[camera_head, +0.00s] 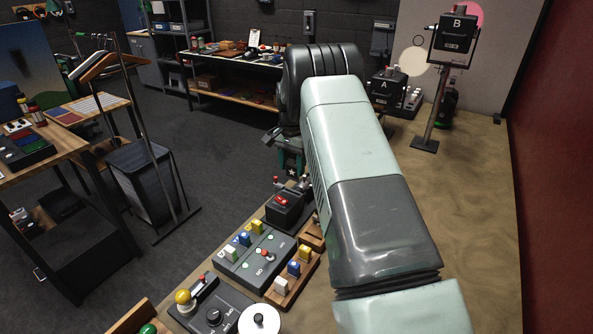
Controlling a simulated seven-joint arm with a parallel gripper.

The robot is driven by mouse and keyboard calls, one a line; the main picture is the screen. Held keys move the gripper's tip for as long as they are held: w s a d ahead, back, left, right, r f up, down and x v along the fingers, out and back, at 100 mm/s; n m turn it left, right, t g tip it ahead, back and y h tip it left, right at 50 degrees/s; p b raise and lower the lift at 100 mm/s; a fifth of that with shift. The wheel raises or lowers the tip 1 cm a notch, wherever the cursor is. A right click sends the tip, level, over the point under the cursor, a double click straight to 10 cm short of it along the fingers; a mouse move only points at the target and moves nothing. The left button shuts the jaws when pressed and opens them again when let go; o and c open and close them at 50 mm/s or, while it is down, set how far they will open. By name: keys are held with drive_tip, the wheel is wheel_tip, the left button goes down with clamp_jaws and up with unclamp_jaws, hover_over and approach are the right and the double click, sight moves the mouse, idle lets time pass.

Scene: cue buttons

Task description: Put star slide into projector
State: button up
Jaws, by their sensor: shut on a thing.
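My gripper (290,160) shows only in part, below the dark wrist of my arm, which covers much of it. It is shut on a small dark piece with a white star mark, the star slide (291,173). The slide is above the far end of the console bench, close behind a black box with a red light (284,204). Black projector-like units stand at the back right: one marked A (387,85) low down, and one marked B (455,36) on a stand. I cannot tell which one is the projector for the slide.
A control panel (257,256) with coloured buttons, a wooden rack (296,274) of coloured blocks and a knob box (213,316) line the bench in front. A clothes rail (157,165) stands left. My arm hides the middle. Dark floor is clear between rail and bench.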

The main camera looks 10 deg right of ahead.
sight(292, 173)
drive_tip(key=shift+f, duration=1.9)
drive_tip(key=shift+f, duration=1.6)
idle(1.3)
drive_tip(key=o, duration=1.3)
drive_tip(key=shift+r, duration=3.5)
